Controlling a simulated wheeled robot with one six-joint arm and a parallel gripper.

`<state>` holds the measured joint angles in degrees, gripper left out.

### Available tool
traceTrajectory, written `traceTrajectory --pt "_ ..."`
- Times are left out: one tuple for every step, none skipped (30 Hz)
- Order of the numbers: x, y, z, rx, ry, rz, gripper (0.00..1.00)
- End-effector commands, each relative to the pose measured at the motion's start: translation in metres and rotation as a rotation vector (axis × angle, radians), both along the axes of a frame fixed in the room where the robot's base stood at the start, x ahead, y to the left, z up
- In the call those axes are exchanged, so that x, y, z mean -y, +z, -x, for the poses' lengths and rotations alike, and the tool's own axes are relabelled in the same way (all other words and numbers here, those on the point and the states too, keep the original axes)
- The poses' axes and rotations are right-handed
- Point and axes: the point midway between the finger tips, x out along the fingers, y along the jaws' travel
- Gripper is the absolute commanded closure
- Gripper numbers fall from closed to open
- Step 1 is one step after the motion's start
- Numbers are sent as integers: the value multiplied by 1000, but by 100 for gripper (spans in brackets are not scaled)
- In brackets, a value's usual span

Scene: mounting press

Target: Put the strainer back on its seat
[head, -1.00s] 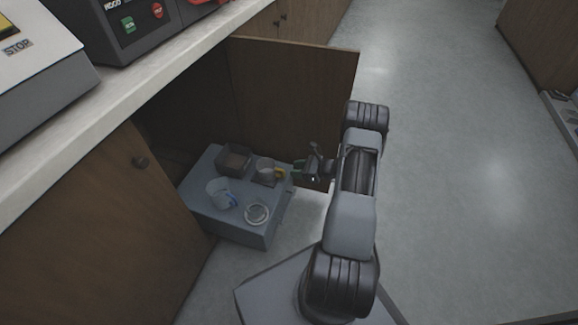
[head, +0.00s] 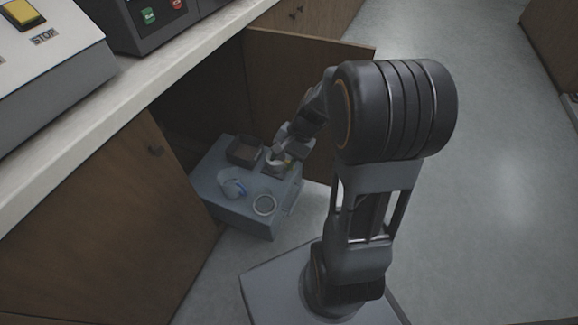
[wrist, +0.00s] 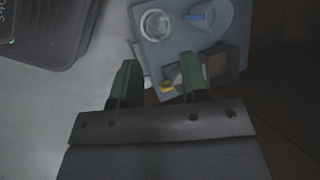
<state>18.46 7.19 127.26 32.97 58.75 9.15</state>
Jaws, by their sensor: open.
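A pale round ring (head: 264,205), perhaps the seat, lies at the front right of the box top.
A dark square open container (head: 244,150) is at the back left. The open cabinet door (head: 345,62) stands behind, and the counter (head: 130,82) overhangs at left.

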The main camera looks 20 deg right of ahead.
Motion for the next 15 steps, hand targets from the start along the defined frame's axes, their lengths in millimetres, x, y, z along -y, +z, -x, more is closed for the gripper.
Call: traceTrajectory --pt "-12 16 14 60 120 83 59" --pt "-16 22 21 91 185 132 59" --pt "-20 30 30 130 266 192 59" --pt "-23 35 37 158 325 234 59" --pt "-25 40 43 187 377 275 59" --pt "-28 46 50 222 444 325 59" --pt "-29 49 55 247 489 358 59" --pt "-30 53 59 271 531 391 59" --pt "-31 57 64 299 579 430 59" --pt "-31 59 68 317 612 455 59" --pt "-32 61 71 334 640 478 59" --pt "-32 64 74 354 672 505 59" --pt "-32 65 76 367 693 522 59" --pt "-33 66 77 377 712 536 59" --pt "-25 68 79 389 731 552 59"
